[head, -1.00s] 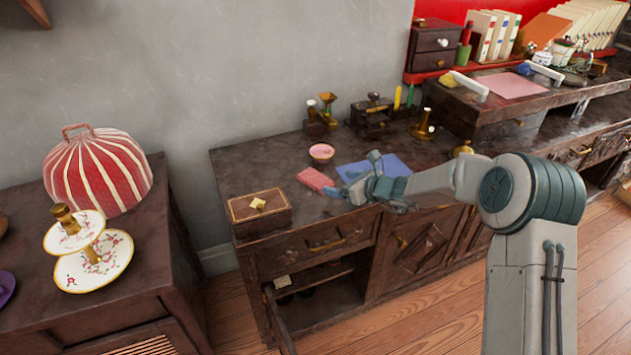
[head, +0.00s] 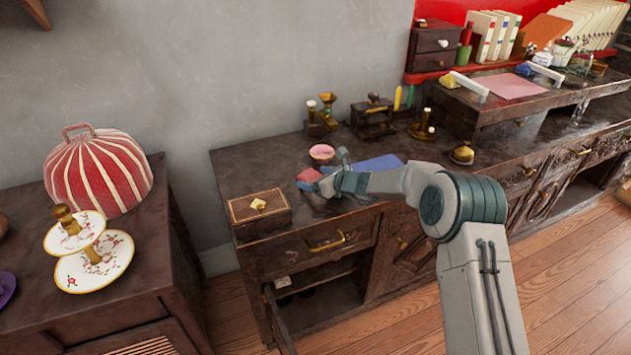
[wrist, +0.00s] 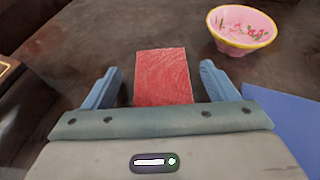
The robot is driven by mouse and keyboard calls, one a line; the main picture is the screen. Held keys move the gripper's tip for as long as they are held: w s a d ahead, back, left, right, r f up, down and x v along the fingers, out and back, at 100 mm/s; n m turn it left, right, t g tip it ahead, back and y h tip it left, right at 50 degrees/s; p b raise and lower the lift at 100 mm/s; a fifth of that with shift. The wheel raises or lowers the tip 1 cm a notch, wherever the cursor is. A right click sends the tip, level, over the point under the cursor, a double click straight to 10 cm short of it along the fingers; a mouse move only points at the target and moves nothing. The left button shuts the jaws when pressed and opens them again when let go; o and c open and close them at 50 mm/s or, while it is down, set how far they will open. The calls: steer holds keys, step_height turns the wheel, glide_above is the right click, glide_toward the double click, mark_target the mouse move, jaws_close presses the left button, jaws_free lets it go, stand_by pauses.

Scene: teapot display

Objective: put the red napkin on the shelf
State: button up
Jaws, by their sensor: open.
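The red napkin (wrist: 163,78) lies flat on the dark cabinet top. In the wrist view it sits between the two blue fingers of my open gripper (wrist: 161,85), with a gap on each side; its near end is hidden by the gripper body. In the head view the napkin (head: 309,175) shows just left of my gripper (head: 322,182), partly covered by it. The cabinet's lower left door stands open, showing a shelf (head: 315,276) inside, with a few small dark items below it.
A wooden box (head: 259,212) stands left of the napkin. A pink bowl (wrist: 243,28) is behind it and a blue sheet (wrist: 290,120) lies to the right. Another cabinet with a striped red dome (head: 98,172) stands at the left.

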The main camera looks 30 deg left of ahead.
steer(key=shift+c, duration=0.3)
steer(key=c, duration=1.1)
steer(key=shift+r, duration=0.1)
